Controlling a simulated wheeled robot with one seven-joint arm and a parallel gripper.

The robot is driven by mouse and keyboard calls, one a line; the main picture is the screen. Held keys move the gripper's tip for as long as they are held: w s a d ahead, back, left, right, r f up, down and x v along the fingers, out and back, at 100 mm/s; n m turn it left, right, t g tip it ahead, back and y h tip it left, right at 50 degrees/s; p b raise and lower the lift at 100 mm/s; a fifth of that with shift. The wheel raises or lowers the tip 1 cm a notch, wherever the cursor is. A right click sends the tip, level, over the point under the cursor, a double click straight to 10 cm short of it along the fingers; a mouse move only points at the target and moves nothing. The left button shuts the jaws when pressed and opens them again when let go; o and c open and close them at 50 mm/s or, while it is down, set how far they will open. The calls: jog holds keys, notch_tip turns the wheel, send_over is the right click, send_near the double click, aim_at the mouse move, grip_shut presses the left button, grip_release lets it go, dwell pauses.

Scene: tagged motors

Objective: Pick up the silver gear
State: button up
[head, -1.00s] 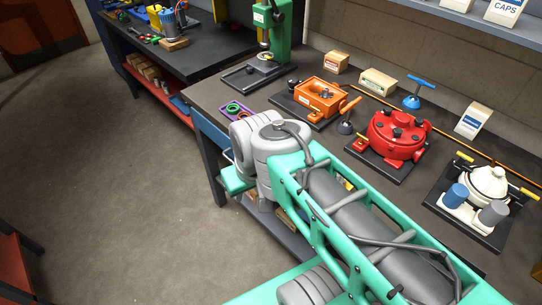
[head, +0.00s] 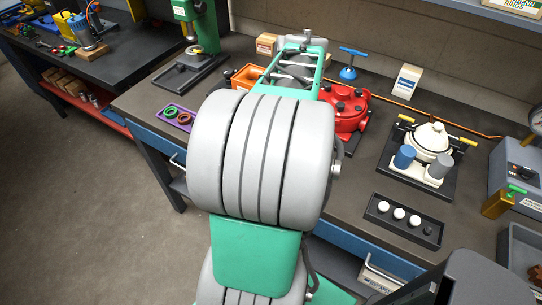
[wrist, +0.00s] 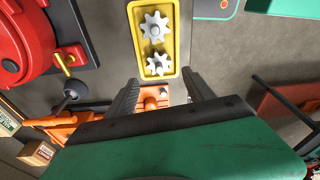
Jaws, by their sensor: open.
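In the wrist view two pale toothed gears lie in a yellow tray (wrist: 133,42). The upper gear (wrist: 155,25) and the lower gear (wrist: 158,63) both look silver-white, and I cannot tell which one is the silver gear. My gripper (wrist: 163,84) is open, its two dark fingers pointing toward the tray, with nothing between them. The lower gear sits just beyond the fingertips, roughly centred between them. In the head view my arm hides the gripper, the yellow tray and the gears.
The red machine (head: 346,108) stands beside the tray, left in the wrist view. An orange box-shaped machine (head: 247,77) is nearby. A white-lidded pot (head: 432,138) and a dark tray of white knobs (head: 375,210) stand to the right. A purple tray (head: 166,115) lies left.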

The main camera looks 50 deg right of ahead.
jog(key=f, duration=0.2)
jog(key=w+f+p, duration=0.1)
jog(key=f, duration=0.4)
jog(key=shift+w+f+p, duration=0.2)
jog(key=shift+f+p, duration=0.1)
jog(key=shift+r, duration=0.1)
grip_shut()
